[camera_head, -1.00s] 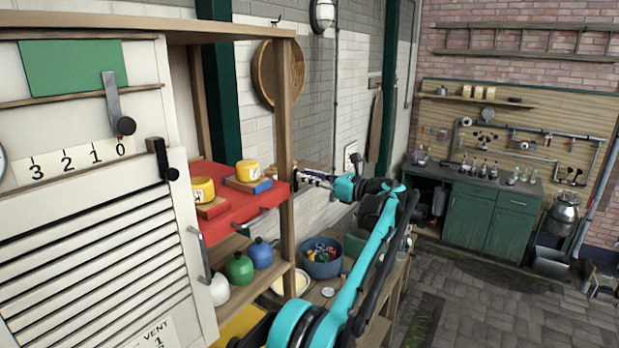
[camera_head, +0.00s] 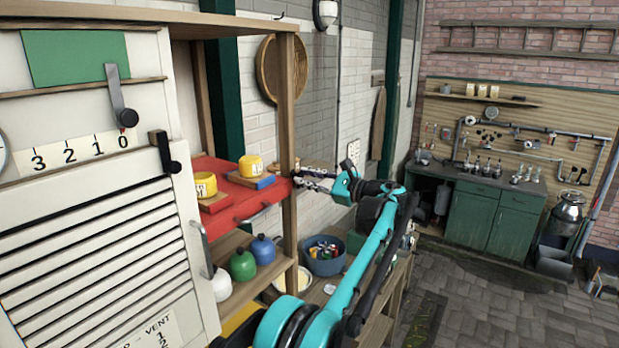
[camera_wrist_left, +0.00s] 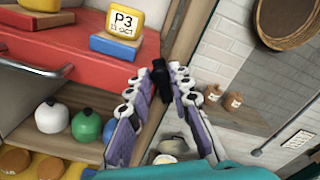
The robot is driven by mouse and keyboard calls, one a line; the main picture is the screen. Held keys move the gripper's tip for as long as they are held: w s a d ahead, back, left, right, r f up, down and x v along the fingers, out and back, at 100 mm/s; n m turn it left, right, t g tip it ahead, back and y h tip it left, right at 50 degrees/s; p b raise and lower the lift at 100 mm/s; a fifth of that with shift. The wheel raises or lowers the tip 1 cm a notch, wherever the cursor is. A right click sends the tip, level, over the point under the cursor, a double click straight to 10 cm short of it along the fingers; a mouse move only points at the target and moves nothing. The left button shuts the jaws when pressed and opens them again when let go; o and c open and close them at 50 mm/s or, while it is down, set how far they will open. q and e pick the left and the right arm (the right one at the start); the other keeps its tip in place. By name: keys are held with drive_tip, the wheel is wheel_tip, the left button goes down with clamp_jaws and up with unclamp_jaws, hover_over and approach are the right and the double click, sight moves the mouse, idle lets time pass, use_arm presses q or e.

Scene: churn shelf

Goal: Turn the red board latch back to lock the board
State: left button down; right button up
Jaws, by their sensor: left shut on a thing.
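The red board (camera_head: 232,193) sits in the wooden shelf at the left and carries two yellow pots on small blocks. It also shows in the left wrist view (camera_wrist_left: 50,55). My left gripper (camera_head: 300,177) is at the front wooden post beside the board's right end. In the left wrist view, the fingers of my left gripper (camera_wrist_left: 160,80) are closed around a small black piece, likely the latch handle (camera_wrist_left: 159,72), in front of the post. The fingers hide part of it, so its exact angle is hard to tell. My right gripper is out of view.
The wooden post (camera_head: 288,110) stands close to the fingers. A yellow pot (camera_head: 251,166) is on the board near it. Green and blue round pots (camera_head: 243,264) stand on the shelf below. A blue tub (camera_head: 325,256) is on the lower bench. Open floor lies to the right.

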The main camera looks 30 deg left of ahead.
use_arm(q)
drive_tip(key=f+n, duration=0.1)
drive_tip(key=n, duration=0.2)
drive_tip(key=s+f+n+b, duration=0.1)
drive_tip(key=n, duration=0.2)
drive_tip(key=s+f+n+b, duration=0.1)
drive_tip(key=n, duration=0.2)
drive_tip(key=shift+s+a+f, duration=0.1)
drive_tip(key=shift+s+f, duration=0.05)
drive_tip(key=shift+f+n+b, duration=0.4)
drive_tip(key=shift+f+n, duration=0.15)
drive_tip(key=shift+n, duration=0.75)
drive_tip(key=c, duration=1.4)
unclamp_jaws()
drive_tip(key=s+d, duration=0.1)
drive_tip(key=d, duration=1.1)
